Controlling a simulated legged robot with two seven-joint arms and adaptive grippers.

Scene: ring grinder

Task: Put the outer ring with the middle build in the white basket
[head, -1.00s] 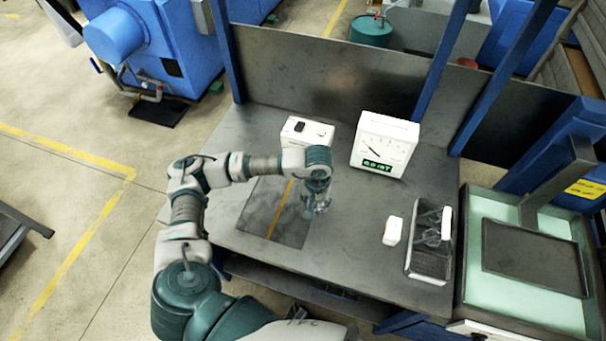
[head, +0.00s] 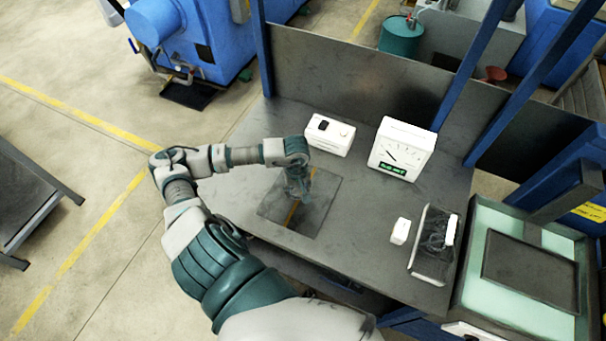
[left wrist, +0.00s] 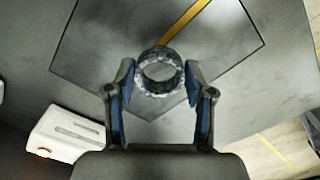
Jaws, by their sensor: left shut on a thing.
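My left gripper (head: 298,195) is low over the dark mat on the table, pointing down. In the left wrist view its two blue-padded fingers (left wrist: 159,80) are shut on a grey ring (left wrist: 144,84) with a rough, toothed-looking rim, one finger on each side. The ring's hole faces the camera. I cannot tell whether it touches the mat. In the head view the ring is too small to make out. A basket (head: 428,272) with a pale rim and dark inside stands at the table's right, apart from the gripper; its contents are unclear. My right gripper is out of view.
A dark square mat (head: 325,190) with a yellow stripe lies under the gripper. A white box (head: 329,135) and a white dial meter (head: 401,150) stand behind. A small white block (head: 400,231) sits left of the basket. A green-topped machine (head: 470,262) borders the right side.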

